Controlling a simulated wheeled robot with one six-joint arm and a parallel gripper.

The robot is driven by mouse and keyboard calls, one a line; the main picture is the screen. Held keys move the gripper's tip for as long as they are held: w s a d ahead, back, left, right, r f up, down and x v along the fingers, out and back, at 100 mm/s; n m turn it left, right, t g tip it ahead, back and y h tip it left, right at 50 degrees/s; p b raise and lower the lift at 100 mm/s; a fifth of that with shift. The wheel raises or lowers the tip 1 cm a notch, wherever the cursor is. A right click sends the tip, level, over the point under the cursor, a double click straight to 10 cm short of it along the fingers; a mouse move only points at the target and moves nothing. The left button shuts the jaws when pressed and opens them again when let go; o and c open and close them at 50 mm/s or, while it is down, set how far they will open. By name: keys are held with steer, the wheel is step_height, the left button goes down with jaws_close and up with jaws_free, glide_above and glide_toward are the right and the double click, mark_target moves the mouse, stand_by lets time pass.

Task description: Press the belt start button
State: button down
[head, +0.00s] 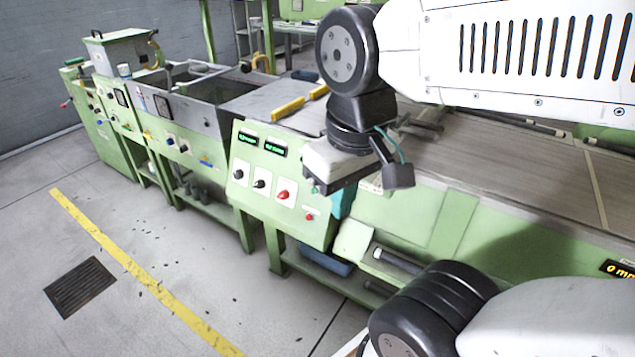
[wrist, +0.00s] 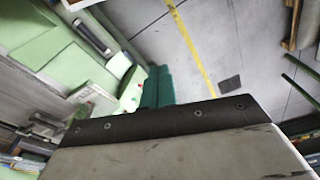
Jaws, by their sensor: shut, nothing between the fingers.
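The green control panel (head: 262,205) faces me at the middle of the head view, with two lit displays, black knobs and a large red button (head: 284,194). A small green button (head: 313,188) shows at its right side, partly crowded by my wrist, and a small red one (head: 309,216) sits below it. No label can be read, so I cannot tell which is the belt start button. My gripper (head: 342,203) is mostly hidden behind my wrist at the panel's right edge. In the wrist view its teal fingers (wrist: 157,88) are together and empty. I cannot tell whether they touch the panel.
A blue bin (head: 325,258) sits low beneath the panel. A grey open tank (head: 205,85) stands to the left. The floor left of the yellow line (head: 140,270) is clear, with a dark grate (head: 80,287).

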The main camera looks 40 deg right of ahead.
steer(key=shift+w+d, duration=0.15)
steer(key=shift+w, duration=0.05)
steer(key=w+d+f+n+g+h, duration=0.1)
steer(key=w+d+f+n+h, duration=0.4)
steer(key=w, duration=0.4)
steer(key=w+d+f+n+g+h, duration=0.2)
steer(key=w+d+f+n+h, duration=0.3)
steer(key=w, duration=0.3)
steer(key=w+a+f+n+t+h, duration=0.2)
steer(key=w+f+n+t, duration=0.4)
steer(key=w+f+n, duration=0.6)
step_height(320, 180, down, 5)
steer(key=shift+w+a+r+h, duration=0.2)
steer(key=shift+w+a+h, duration=0.2)
steer(key=shift+w+a, duration=0.4)
steer(key=shift+d, duration=0.15)
